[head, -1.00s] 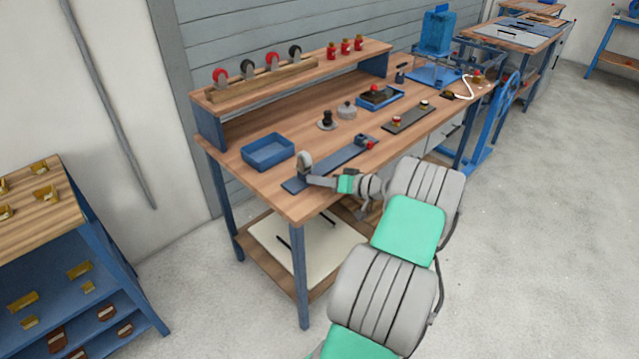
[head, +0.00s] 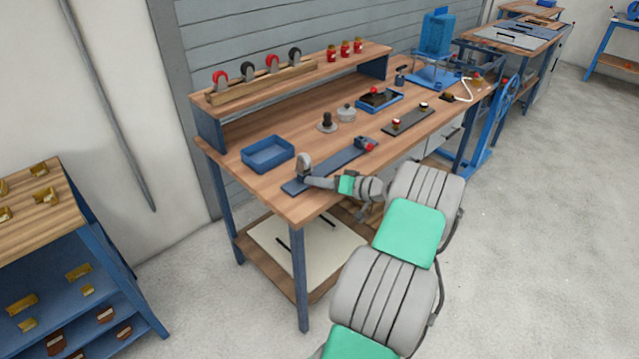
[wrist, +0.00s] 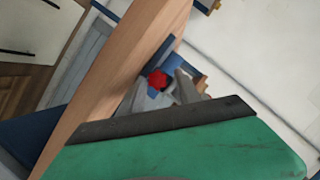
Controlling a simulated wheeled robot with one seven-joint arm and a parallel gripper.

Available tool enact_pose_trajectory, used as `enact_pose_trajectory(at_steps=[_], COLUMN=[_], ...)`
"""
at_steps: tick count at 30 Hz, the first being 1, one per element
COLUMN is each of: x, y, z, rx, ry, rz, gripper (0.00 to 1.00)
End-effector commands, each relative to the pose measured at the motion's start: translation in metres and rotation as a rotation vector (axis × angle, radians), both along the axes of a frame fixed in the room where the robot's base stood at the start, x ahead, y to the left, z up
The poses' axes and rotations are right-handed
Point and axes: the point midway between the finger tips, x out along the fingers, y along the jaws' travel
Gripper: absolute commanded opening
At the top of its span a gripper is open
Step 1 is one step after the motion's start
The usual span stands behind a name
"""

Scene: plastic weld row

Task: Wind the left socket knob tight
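A long dark strip (head: 330,168) lies along the front of the workbench. A small blue block (head: 361,141) with a red knob (head: 369,147) is at its right end. My arm reaches in to the strip's left end. The left socket knob cannot be told apart at this spot.
A blue tray (head: 267,155) sits behind the strip's left end. A black knob on a round base (head: 327,122), a grey lidded pot (head: 346,113) and a dark strip with small knobs (head: 408,120) stand farther back. A raised shelf (head: 300,75) runs along the wall.

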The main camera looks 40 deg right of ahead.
Motion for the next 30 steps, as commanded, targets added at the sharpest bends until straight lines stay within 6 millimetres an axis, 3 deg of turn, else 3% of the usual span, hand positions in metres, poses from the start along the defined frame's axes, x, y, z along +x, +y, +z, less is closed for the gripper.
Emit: enact_pose_trajectory(at_steps=[15, 20, 28, 30], x=[-0.001, -0.001, -0.001, -0.017], y=[-0.001, 0.001, 0.006, 0.001], z=[-0.001, 0.003, 0.007, 0.007], rx=[-0.042, -0.229, -0.674, -0.685], ry=[0.004, 0.000, -0.014, -0.015], rz=[-0.007, -0.007, -0.004, -0.011], gripper=[0.48, 0.48, 0.48, 0.48])
